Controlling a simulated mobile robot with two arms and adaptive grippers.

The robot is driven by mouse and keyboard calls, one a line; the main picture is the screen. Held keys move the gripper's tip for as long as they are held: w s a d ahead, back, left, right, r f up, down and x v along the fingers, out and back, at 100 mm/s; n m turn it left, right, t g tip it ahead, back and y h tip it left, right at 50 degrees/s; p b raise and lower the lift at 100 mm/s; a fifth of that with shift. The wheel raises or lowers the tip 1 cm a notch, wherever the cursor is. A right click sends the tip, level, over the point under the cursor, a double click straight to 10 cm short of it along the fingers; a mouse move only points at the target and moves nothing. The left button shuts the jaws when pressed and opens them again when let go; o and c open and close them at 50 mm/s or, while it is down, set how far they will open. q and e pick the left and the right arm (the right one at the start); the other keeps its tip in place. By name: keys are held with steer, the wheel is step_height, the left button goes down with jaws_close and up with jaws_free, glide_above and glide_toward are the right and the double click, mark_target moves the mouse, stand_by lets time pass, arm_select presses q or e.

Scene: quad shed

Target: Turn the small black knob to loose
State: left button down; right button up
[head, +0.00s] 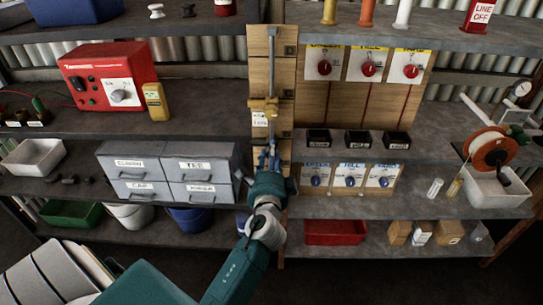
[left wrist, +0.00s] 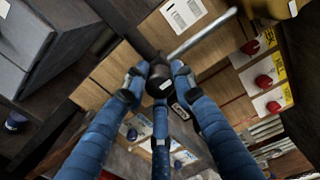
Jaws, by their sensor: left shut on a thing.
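The small black knob (left wrist: 160,80) is in the middle of the left wrist view, with a small white mark on it. My left gripper (left wrist: 160,85) has its blue fingers closed around the knob from both sides, with a third finger below. In the head view my left gripper (head: 267,160) is at the wooden post (head: 285,75) and hides the knob. A steel rod (left wrist: 204,36) runs from beside the knob to a brass piece (left wrist: 275,8). The brass piece also shows in the head view (head: 263,104). My right gripper is not in view.
Grey drawers (head: 168,174) stand left of the post. Panels with red knobs (head: 368,68) and blue knobs (head: 350,181) are to the right, with black bins (head: 357,140) between them. A red machine (head: 108,76) and an orange reel (head: 490,151) stand farther out.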

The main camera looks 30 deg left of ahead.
arm_select(q)
steer(key=shift+a, duration=0.15)
steer(key=c, duration=1.4)
jaws_free()
steer(key=shift+s, duration=0.1)
steer(key=shift+s, duration=0.1)
steer(key=v, duration=0.7)
steer(key=shift+s, duration=0.1)
